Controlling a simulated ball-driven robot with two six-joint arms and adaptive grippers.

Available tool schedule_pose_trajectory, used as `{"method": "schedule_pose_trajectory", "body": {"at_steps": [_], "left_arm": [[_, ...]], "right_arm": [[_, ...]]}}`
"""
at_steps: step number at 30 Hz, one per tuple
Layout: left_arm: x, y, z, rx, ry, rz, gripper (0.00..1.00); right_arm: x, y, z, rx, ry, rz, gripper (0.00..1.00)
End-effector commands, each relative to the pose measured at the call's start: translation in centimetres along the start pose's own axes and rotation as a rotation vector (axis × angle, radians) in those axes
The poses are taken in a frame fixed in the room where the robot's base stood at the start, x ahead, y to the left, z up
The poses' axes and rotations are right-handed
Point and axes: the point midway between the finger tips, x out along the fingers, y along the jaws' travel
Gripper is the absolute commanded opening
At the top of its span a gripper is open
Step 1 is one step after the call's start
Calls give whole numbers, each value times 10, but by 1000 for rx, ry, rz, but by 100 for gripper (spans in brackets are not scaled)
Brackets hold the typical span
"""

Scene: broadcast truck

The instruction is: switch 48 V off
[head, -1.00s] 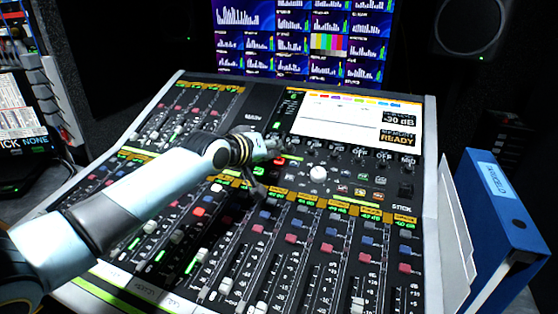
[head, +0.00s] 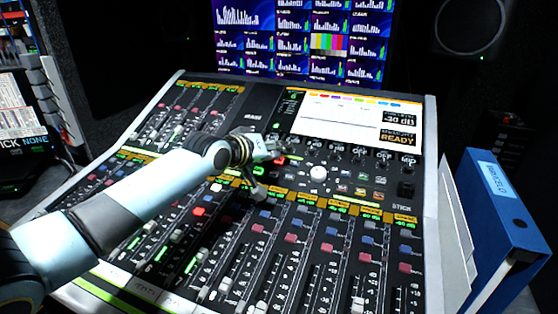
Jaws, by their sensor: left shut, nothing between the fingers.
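The mixing console (head: 431,170) fills the middle of the head view. It has faders, coloured buttons, a row of knobs and a screen. My left gripper (head: 280,150) is shut and empty over the upper middle of the console, just below the screen's left corner. A small red-lit spot (head: 281,161) shows right by its fingers; whether they touch the panel I cannot tell. No 48 V label is legible, and my gripper and forearm hide part of the panel. My right gripper is not in view.
The console screen (head: 350,122) stands just right of my gripper. A blue binder (head: 497,215) stands at the right, a speaker (head: 468,22) behind. Monitors (head: 300,40) rise at the back.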

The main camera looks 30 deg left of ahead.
Motion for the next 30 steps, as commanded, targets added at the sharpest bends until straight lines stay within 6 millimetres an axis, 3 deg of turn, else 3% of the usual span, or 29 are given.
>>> {"method": "schedule_pose_trajectory", "body": {"at_steps": [30], "left_arm": [[7,-5,6,0,0,0,0]], "right_arm": [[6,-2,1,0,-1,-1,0]]}}
